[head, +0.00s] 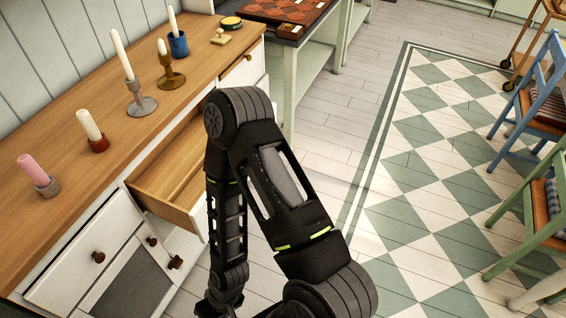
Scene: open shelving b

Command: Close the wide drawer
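The wide drawer (165,180) is pulled out of the white cabinet with the wooden top (62,205). Its wooden inside shows and looks empty where I can see it. Its white front is mostly hidden behind my black arm, and its handle is not visible. This arm, which looks like my right, rises from the bottom and bends down in front of the drawer. The end of the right gripper (218,304) is at the bottom edge, below the drawer front. Its fingers are cut off, so I cannot see whether it touches anything. My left gripper is not in view.
A closed drawer (85,262) and a grey-panelled door (130,285) are at lower left. Chairs (545,95) stand at right; the checkered floor (430,165) is clear.

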